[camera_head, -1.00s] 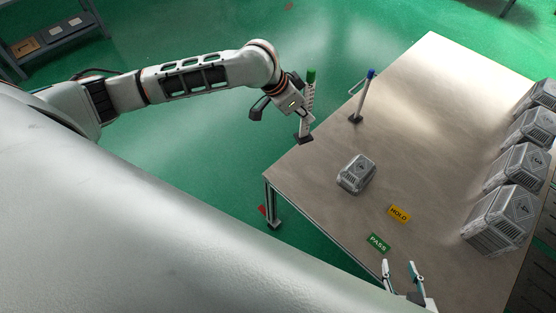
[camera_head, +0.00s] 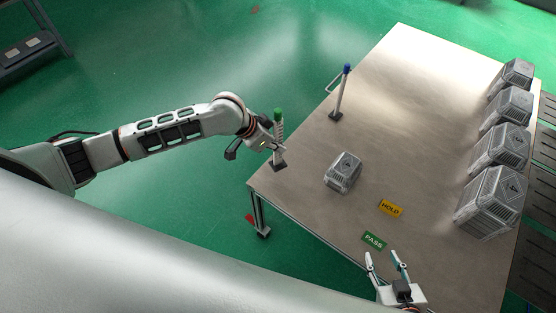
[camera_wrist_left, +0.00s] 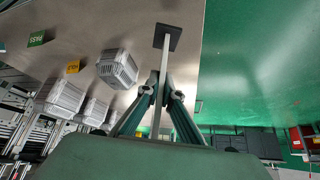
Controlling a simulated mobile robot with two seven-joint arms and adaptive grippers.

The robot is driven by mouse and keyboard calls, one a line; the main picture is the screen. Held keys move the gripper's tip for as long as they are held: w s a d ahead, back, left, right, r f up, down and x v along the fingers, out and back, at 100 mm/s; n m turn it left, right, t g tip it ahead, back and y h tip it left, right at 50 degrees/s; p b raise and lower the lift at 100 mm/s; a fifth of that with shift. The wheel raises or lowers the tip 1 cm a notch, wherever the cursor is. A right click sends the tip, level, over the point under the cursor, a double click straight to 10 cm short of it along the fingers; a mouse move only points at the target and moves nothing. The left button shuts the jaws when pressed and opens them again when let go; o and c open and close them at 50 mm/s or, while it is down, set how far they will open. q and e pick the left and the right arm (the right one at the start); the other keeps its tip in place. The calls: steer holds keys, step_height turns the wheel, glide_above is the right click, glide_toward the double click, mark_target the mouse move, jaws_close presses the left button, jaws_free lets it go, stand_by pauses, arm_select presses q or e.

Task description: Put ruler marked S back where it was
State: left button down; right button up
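My left gripper (camera_head: 276,147) is shut on an upright ruler with a green top (camera_head: 278,116) and a dark square base. The base lies over the table's left edge in the head view; I cannot tell whether it touches. The held ruler also shows in the left wrist view (camera_wrist_left: 165,60), between the fingertips (camera_wrist_left: 158,88). Another upright ruler, with a blue top (camera_head: 341,92), stands near the left table edge, farther back. The letters on the rulers are too small to read. My right gripper (camera_head: 382,255) is open and empty at the table's front.
A yellow HOLD label (camera_head: 390,208) and a green PASS label (camera_head: 374,240) lie nearer. Several grey trays (camera_head: 490,200) line the right side. The table's back middle is clear.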

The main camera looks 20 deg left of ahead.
mark_target(278, 163)
arm_select(q)
step_height(278, 163, down, 7)
steer(key=shift+r+b, duration=0.2)
steer(key=shift+b, duration=0.55)
arm_select(e)
steer(key=shift+s+f, duration=0.25)
steer(key=shift+f, duration=0.75)
steer(key=shift+w+r, duration=0.1)
steer(key=shift+r, duration=0.05)
arm_select(q)
steer(key=c, duration=2.2)
jaws_free()
steer(key=shift+f, duration=0.1)
steer(key=shift+c, duration=0.2)
